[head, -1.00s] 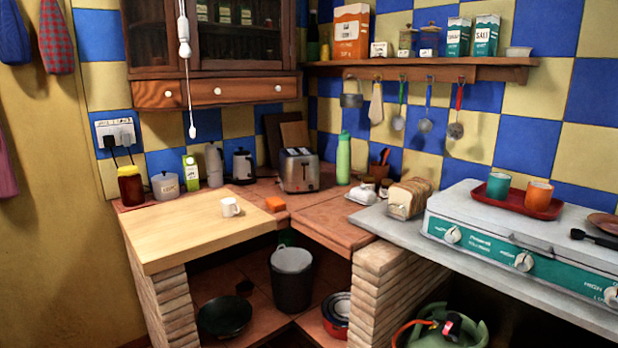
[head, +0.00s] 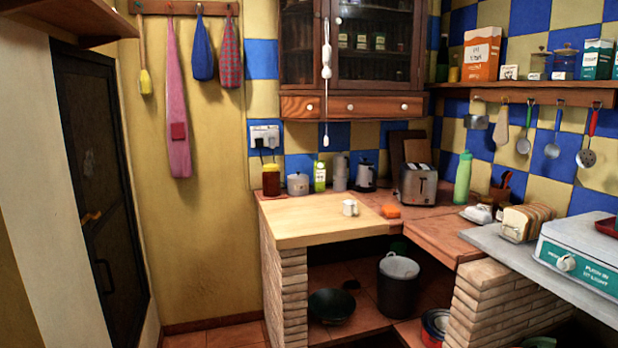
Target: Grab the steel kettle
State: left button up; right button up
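A small steel kettle (head: 366,172) with a dark handle and lid stands upright on the brick-red counter in the back corner, against the tiled wall. It is between a grey pot-like container (head: 340,173) on its left and the toaster (head: 417,184) on its right. Its lower part is small in the picture and its details are hard to make out. Neither of my grippers shows in the head view.
The light wooden board (head: 300,222) is mostly clear. A green bottle (head: 463,178) stands right of the toaster. Wall cabinets (head: 350,104) hang above. A dark door (head: 98,190) is at left.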

aim_at(366, 175)
jog(key=u, duration=0.5)
jog(key=i, duration=0.95)
jog(key=z, duration=0.55)
jog(key=i, duration=0.8)
jog(key=z, duration=0.9)
